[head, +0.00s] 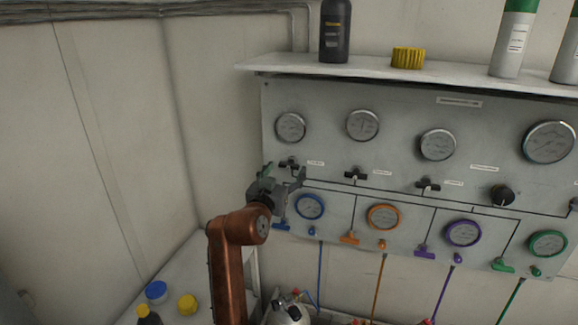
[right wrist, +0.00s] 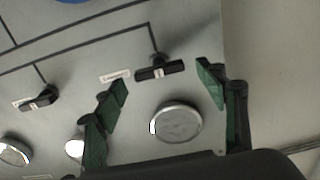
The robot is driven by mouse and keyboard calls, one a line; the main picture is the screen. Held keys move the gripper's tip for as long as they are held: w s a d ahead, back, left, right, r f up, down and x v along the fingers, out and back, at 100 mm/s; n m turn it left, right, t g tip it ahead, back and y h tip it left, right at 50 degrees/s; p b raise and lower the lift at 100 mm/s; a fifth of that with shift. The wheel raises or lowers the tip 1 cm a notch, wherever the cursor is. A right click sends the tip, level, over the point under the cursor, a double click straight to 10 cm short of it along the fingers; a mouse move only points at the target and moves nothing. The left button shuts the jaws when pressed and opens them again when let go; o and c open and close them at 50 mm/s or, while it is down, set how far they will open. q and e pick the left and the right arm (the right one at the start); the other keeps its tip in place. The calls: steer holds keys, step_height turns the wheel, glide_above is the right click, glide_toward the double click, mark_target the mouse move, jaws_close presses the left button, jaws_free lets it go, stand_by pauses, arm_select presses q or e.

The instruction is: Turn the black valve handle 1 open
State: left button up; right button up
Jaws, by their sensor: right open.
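The panel (head: 330,150) carries a row of black valve handles under its upper gauges. The leftmost black handle (head: 289,163), which I take as handle 1, lies roughly crosswise; the right wrist view shows it too (right wrist: 160,70). My right gripper (head: 284,174) is in front of the panel at this handle, partly covering the area below it. In the right wrist view its green-padded fingers (right wrist: 162,77) are spread, one on each side of the handle, with nothing held. Contact with the handle cannot be told. My left gripper is out of view.
A second black handle (head: 355,174) and a third (head: 428,185) sit to the right. A shelf (head: 290,66) above holds a dark bottle (head: 335,32) and a yellow cap (head: 408,58). Coloured gauges and hoses are below. Bottles and caps stand at lower left.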

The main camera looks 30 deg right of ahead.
mark_target(288, 166)
steer(key=shift+x, duration=1.9)
steer(key=shift+c, duration=0.6)
steer(key=c, duration=1)
steer(key=shift+c, duration=0.2)
